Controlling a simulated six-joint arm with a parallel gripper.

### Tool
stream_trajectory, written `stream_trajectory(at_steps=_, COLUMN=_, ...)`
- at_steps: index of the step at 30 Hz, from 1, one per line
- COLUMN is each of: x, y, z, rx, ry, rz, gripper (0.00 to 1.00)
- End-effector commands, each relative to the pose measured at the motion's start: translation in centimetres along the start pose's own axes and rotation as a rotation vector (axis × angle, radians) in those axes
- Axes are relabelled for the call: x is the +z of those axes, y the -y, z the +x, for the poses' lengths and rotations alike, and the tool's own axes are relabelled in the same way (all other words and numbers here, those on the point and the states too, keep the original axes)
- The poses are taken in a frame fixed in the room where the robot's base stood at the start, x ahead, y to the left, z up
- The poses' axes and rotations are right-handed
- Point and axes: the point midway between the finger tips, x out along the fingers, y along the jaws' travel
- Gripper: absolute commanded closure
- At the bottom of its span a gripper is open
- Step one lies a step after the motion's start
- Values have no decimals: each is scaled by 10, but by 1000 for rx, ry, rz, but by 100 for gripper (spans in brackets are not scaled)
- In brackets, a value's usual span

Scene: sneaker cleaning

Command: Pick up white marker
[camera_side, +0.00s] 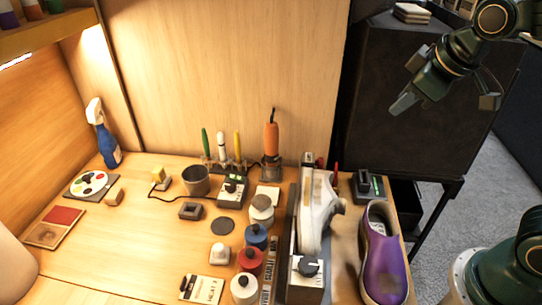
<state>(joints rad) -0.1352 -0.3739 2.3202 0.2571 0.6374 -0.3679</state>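The white marker (221,146) stands upright in a small dark holder (226,165) toward the back of the wooden table. It is between a green marker (205,142) on its left and a yellow marker (237,146) on its right. My gripper (447,106) is at the upper right, in front of a dark cabinet, well above and to the right of the marker. Its two fingers are spread apart with nothing between them.
An orange tool (271,140) stands right of the holder. A metal cup (196,180) and a small device (232,190) are in front.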

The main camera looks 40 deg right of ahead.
Motion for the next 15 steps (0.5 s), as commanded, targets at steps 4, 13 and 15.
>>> stream_trajectory(at_steps=4, x=-29, y=-6, z=24, rx=55, ry=1, rz=-116, gripper=73)
stream_trajectory(at_steps=13, x=-81, y=-12, z=72, rx=183, ry=8, rz=-370, gripper=73)
stream_trajectory(at_steps=15, x=-93, y=-11, z=84, rx=216, ry=12, rz=-434, gripper=73)
